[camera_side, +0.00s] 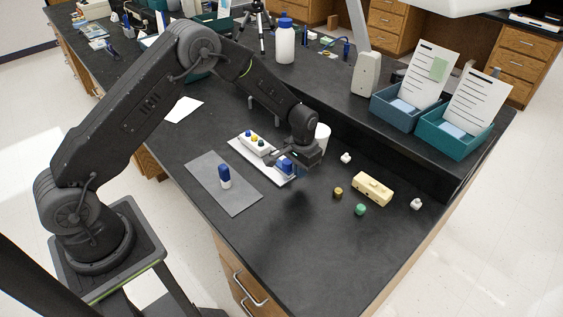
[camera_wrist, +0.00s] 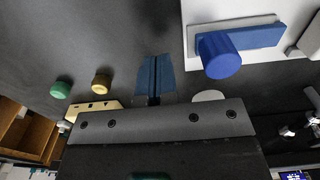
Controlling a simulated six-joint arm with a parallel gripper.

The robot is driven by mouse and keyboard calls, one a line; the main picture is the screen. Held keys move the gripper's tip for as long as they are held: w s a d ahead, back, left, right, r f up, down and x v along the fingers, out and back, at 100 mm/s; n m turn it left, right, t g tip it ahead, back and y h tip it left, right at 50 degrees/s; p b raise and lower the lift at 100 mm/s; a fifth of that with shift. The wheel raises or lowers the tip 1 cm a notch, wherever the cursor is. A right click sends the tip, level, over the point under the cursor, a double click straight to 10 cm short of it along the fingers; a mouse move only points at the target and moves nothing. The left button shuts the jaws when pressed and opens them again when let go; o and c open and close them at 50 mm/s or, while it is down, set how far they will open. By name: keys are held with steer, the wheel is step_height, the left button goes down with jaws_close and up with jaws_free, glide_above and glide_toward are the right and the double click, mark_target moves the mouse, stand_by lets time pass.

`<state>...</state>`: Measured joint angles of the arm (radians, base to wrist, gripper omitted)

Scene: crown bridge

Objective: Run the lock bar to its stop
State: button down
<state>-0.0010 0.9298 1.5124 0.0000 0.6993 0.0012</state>
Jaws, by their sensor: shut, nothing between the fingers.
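A blue bar with a round blue knob (camera_wrist: 218,55), which I take to be the lock bar (camera_wrist: 262,40), lies on a white plate (camera_wrist: 205,27) in the wrist view. In the side view the blue knob (camera_side: 285,166) shows at the near right end of the white plate (camera_side: 273,174), partly hidden by my gripper. My gripper (camera_wrist: 155,80) is shut and empty. Its blue fingers are beside the knob, apart from it in the wrist view. I cannot tell the bar's stop.
A holed cream block (camera_side: 372,188), a green cap (camera_side: 360,209), a yellow cap (camera_side: 338,193) and white pieces (camera_side: 346,157) lie to the right. A white cup (camera_side: 322,138) stands behind my gripper. The front bench is clear.

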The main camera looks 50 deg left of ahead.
steer(key=shift+a, duration=0.1)
stand_by(0.3)
steer(key=shift+a, duration=0.35)
steer(key=shift+a, duration=0.35)
steer(key=shift+a, duration=0.4)
steer(key=shift+a, duration=0.35)
